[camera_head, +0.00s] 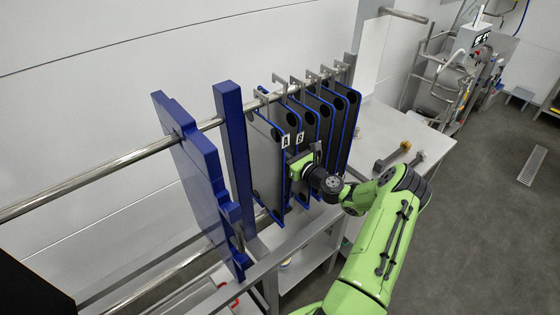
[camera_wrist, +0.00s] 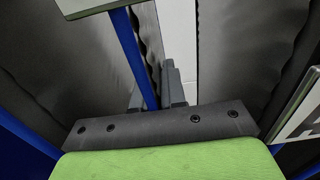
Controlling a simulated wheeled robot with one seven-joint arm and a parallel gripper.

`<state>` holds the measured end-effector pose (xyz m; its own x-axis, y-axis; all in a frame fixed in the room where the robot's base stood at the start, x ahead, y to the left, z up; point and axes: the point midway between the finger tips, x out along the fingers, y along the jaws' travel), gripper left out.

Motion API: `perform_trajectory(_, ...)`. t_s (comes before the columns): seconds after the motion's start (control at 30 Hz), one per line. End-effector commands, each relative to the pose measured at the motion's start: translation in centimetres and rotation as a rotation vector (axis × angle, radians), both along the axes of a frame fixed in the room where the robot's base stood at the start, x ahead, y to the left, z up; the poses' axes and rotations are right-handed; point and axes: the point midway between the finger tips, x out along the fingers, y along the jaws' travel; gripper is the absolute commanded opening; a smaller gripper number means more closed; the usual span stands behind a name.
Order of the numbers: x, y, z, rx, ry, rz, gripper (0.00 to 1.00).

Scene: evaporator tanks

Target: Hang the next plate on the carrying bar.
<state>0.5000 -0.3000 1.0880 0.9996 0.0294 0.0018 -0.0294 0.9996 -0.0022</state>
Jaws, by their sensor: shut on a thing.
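Several dark grey plates with blue edges hang by hooks on the steel carrying bar (camera_head: 345,68). The leftmost carries a white label A (camera_head: 285,141); the one beside it carries a label B (camera_head: 300,138). My gripper (camera_head: 302,165) is at the front edges of these two, below the labels. In the wrist view my gripper (camera_wrist: 157,90) is shut on the blue edge of a plate (camera_wrist: 132,52). A labelled plate edge (camera_wrist: 300,110) is close on the right. Which letter the held plate bears, I cannot tell.
A blue frame plate (camera_head: 190,165) and a blue post (camera_head: 232,150) stand left of the plates. The bar (camera_head: 95,177) is bare farther left. A white table (camera_head: 385,130) with a dumbbell-like tool (camera_head: 392,158) is at the right. Neighbouring plates leave narrow gaps.

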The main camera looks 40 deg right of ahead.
Motion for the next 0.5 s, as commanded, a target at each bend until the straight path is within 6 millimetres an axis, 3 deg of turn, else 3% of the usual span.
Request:
perform_trajectory(0.27,-0.1,0.0,0.1,0.002,-0.003,-0.001,0.00)
perform_trajectory(0.5,-1.4,-0.1,0.1,0.003,-0.002,-0.002,0.00)
